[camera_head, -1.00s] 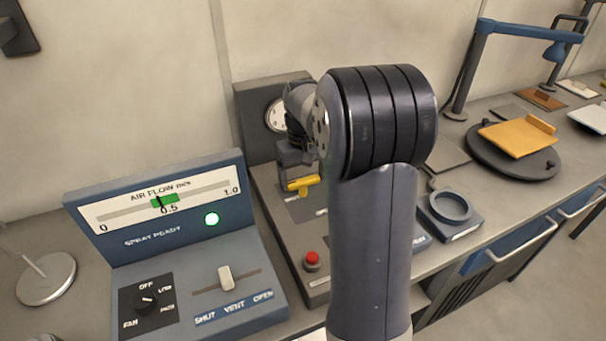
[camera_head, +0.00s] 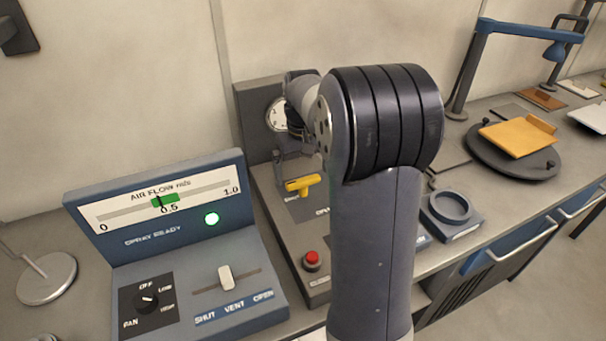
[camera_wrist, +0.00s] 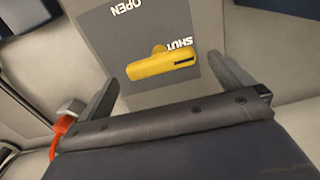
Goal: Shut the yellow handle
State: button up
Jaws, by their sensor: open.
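The yellow handle (camera_head: 303,185) stands on the grey panel of the middle bench unit. In the wrist view the yellow handle (camera_wrist: 160,66) is a short bar lying across the panel, partly covering the word SHUT. The word OPEN is printed apart from it, near the top edge. My gripper (camera_wrist: 168,71) is open, with one finger on each side of the handle in that view and clear space between fingers and handle. No contact shows. In the head view my gripper is mostly hidden behind my arm, with a finger showing just behind the handle.
A red button (camera_head: 312,258) is in front of the handle on the same unit. A round gauge (camera_head: 277,115) is on its upright back. The blue air-flow console (camera_head: 190,290) stands left. A ring-shaped holder (camera_head: 450,207) stands right, before a turntable (camera_head: 512,160) with an orange plate.

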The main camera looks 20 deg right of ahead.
aim_at(303, 179)
notch_tip(303, 179, up, 9)
jog(key=shift+f, duration=0.15)
dwell(0.4)
notch_tip(303, 179, down, 11)
jog(key=shift+n, duration=0.3)
dwell(0.6)
